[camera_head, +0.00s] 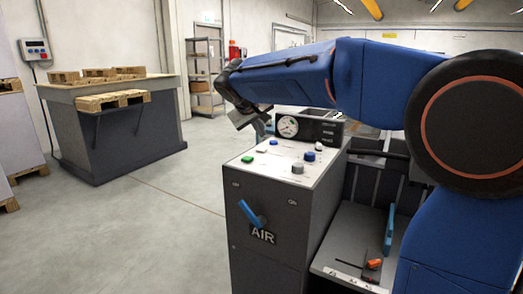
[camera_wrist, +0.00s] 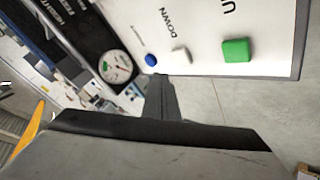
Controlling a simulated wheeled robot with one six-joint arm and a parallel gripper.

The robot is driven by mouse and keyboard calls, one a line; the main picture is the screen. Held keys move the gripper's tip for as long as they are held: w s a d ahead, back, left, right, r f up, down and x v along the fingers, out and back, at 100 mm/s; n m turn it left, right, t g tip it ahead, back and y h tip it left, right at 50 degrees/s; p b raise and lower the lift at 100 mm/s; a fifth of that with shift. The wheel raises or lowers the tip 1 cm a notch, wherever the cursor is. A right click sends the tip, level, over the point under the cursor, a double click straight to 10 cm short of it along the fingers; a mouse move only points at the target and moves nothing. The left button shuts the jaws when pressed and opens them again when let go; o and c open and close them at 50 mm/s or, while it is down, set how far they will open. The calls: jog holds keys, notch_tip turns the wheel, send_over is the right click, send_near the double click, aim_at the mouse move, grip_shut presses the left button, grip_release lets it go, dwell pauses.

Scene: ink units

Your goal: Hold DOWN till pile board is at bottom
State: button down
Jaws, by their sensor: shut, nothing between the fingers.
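The control panel (camera_head: 282,165) is a pale sloping top on a grey cabinet. In the wrist view a white button (camera_wrist: 181,55) sits beside the word DOWN. A green button (camera_wrist: 236,50) sits beside a label starting with U, and a small blue button (camera_wrist: 151,60) is at the other side. The green button also shows in the head view (camera_head: 247,159). My gripper (camera_head: 250,116) is shut and empty, above the panel's far left end. Its fingers (camera_wrist: 162,82) appear near the panel edge by the blue button; contact cannot be told. I cannot clearly identify the pile board.
A round gauge (camera_head: 288,126) stands at the panel's back. A blue lever (camera_head: 252,214) marked AIR is on the cabinet front. A dark table (camera_head: 120,140) at left bears wooden pallets, one (camera_head: 112,100) at its edge. The floor (camera_head: 150,220) between is clear.

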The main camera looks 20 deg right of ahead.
aim_at(260, 150)
jog(key=shift+f, duration=1.4)
jog(key=shift+f, duration=0.8)
dwell(1.8)
jog(key=shift+r, duration=0.1)
dwell(2.7)
jog(key=shift+r, duration=0.75)
jog(key=shift+r, duration=0.1)
